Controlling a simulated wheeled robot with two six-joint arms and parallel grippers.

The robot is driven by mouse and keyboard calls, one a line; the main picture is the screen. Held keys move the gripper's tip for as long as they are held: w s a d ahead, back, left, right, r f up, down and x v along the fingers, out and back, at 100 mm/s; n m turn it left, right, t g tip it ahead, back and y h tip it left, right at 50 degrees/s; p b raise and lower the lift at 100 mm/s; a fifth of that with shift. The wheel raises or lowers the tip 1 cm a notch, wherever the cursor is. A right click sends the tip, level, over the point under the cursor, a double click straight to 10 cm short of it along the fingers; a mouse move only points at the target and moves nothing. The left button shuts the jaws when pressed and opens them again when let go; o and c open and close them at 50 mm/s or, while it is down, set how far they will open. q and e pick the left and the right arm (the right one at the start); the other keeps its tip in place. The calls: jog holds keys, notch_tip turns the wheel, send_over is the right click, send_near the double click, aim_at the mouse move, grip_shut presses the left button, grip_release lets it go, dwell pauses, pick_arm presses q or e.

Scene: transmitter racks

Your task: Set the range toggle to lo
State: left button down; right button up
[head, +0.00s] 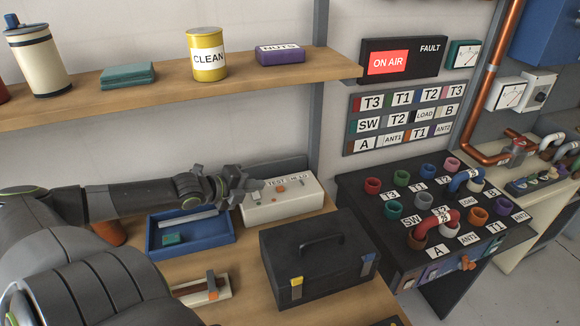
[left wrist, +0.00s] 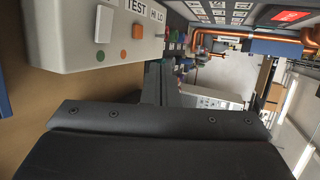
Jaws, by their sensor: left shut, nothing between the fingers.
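The pale test box (head: 285,208) stands on the bench against the wall, with TEST and HI LO labels on its face. In the left wrist view the test box (left wrist: 75,45) shows a white block, an orange knob, a small green spot and the HI LO label (left wrist: 156,14). I cannot make out the toggle lever or which way it points. My left gripper (head: 258,184) is shut and empty, at the left end of the box in the head view. In the left wrist view its dark fingers (left wrist: 160,80) lie just below the label; contact cannot be told. My right gripper is out of view.
A blue tray (head: 222,249) lies left of the box, under my left arm. A black toolbox (head: 312,268) stands in front of the box. A wooden shelf (head: 130,92) runs above. A dark patch panel (head: 362,207) stands at the right.

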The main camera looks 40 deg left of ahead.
aim_at(294, 190)
pick_arm(q)
jog(key=shift+r, duration=0.1)
jog(key=b+x, duration=0.1)
jog(key=x, duration=0.1)
jog(key=b+x, duration=0.2)
jog(key=shift+w+d, duration=0.25)
jog(key=shift+w, duration=0.05)
jog(key=p+x, duration=0.1)
jog(key=x, duration=0.6)
jog(key=shift+w, duration=0.35)
jog(key=shift+w+d+f+p, duration=0.1)
jog(key=shift+w+f+p, duration=0.25)
jog(key=shift+w+f, duration=0.2)
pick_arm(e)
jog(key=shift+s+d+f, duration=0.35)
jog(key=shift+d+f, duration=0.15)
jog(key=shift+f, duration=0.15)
pick_arm(q)
jog(key=shift+w+r+g+y, duration=0.25)
jog(key=shift+r+g+y, duration=0.05)
jog(key=shift+g, duration=0.2)
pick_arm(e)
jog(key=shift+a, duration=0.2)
